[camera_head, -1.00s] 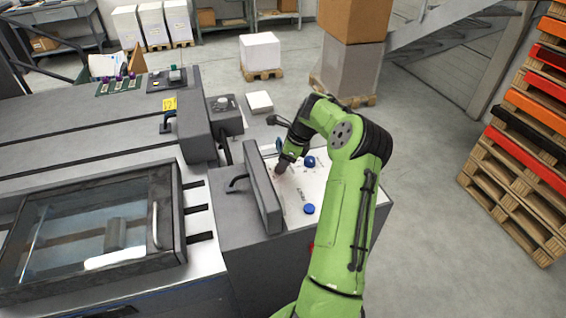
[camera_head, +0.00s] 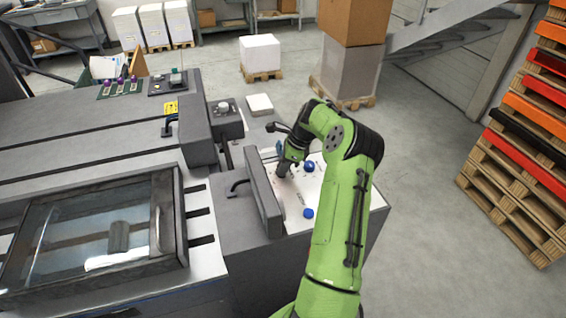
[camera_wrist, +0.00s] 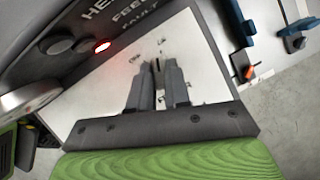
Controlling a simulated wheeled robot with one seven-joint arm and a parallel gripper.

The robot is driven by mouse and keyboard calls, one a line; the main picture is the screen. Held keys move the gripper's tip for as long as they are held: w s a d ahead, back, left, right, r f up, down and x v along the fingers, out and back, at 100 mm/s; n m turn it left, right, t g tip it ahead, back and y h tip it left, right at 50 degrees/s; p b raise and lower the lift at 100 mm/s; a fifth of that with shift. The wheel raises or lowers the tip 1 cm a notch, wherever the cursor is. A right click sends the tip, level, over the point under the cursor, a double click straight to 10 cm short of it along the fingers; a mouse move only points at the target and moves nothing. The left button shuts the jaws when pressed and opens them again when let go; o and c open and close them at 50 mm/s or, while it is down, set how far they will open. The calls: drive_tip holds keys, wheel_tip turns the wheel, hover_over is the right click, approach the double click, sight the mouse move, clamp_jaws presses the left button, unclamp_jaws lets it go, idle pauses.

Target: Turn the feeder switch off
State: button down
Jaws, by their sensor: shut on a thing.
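The feeder switch shows only as a small dark lever (camera_wrist: 157,66) between my fingertips in the wrist view, on a white panel (camera_wrist: 100,98) with small markings. My fingers hide most of it, and I cannot read which position it is in. My gripper (camera_wrist: 158,74) is shut on it. In the head view my gripper (camera_head: 283,174) reaches down to the white panel top, just right of an upright grey plate (camera_head: 262,193). The switch itself cannot be made out there.
A red lamp (camera_wrist: 103,46) glows beside dark unlit ones, near partly hidden lettering. Stacked pallets (camera_head: 520,150) stand right, with clear floor between.

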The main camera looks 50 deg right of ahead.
drive_tip(key=n+p, duration=0.2)
drive_tip(key=n+g+p, duration=0.1)
drive_tip(key=n+p, duration=0.1)
drive_tip(key=shift+w+d+r+g+y, duration=0.1)
drive_tip(key=shift+w+r+g+y, duration=0.05)
drive_tip(key=shift+g+y, duration=0.2)
drive_tip(key=n+p, duration=0.1)
drive_tip(key=n, duration=0.2)
drive_tip(key=shift+w+g+y, duration=0.1)
drive_tip(key=shift+g+y, duration=0.15)
drive_tip(key=shift+g, duration=0.1)
drive_tip(key=shift+n+g, duration=0.6)
drive_tip(key=shift+n, duration=0.9)
drive_tip(key=c, duration=1.1)
unclamp_jaws()
wheel_tip(320, 180, up, 10)
drive_tip(key=p, duration=0.5)
